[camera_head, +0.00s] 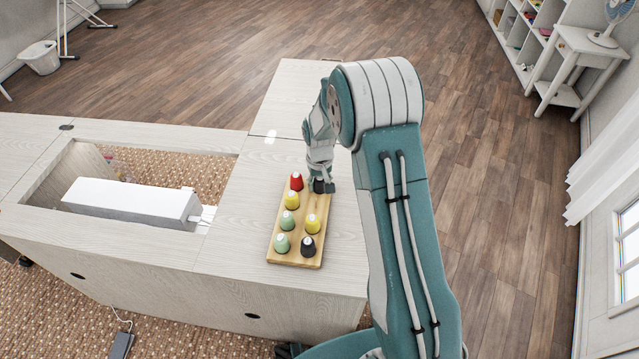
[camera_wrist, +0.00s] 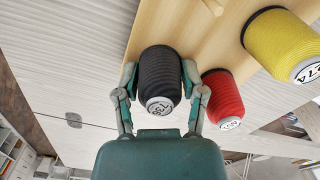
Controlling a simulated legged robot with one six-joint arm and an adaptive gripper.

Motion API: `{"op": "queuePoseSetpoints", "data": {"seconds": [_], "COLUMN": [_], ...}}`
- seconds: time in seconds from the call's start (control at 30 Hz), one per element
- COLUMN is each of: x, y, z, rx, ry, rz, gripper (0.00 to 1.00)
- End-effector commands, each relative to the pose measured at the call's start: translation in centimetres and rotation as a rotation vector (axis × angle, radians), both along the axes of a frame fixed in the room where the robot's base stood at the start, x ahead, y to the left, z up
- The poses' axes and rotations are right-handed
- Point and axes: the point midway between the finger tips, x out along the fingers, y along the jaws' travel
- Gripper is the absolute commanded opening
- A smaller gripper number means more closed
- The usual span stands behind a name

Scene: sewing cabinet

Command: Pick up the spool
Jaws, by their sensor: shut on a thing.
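A black spool (camera_wrist: 158,72) with a pale numbered end sits between the two fingers of my gripper (camera_wrist: 160,85) in the wrist view. The fingers are shut on its sides. In the head view the black spool (camera_head: 319,186) shows only partly beneath my gripper (camera_head: 322,188), at the far right corner of a wooden spool board (camera_head: 284,262). I cannot tell whether the spool touches the board. A red spool (camera_head: 296,181) stands just left of my gripper; in the wrist view it (camera_wrist: 223,99) is close beside the right finger.
Yellow (camera_head: 292,200), green (camera_head: 287,221) and another black spool (camera_head: 307,246) stand on the same board. The board lies on a pale cabinet top (camera_head: 240,225). A white sewing machine (camera_head: 135,200) lies in the cabinet opening to the left. The tabletop beyond the board is clear.

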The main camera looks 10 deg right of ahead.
Motion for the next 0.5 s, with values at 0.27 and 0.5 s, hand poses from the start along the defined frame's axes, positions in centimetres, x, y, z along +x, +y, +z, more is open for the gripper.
{"op": "queuePoseSetpoints", "data": {"seconds": [0.27, 0.5], "x": [0.0, 0.0], "y": [0.0, 0.0], "z": [2.8, 7.8], "rx": [0.000, 0.000], "ry": [-0.004, -0.004], "rz": [0.000, 0.000], "gripper": [0.27, 0.27]}}
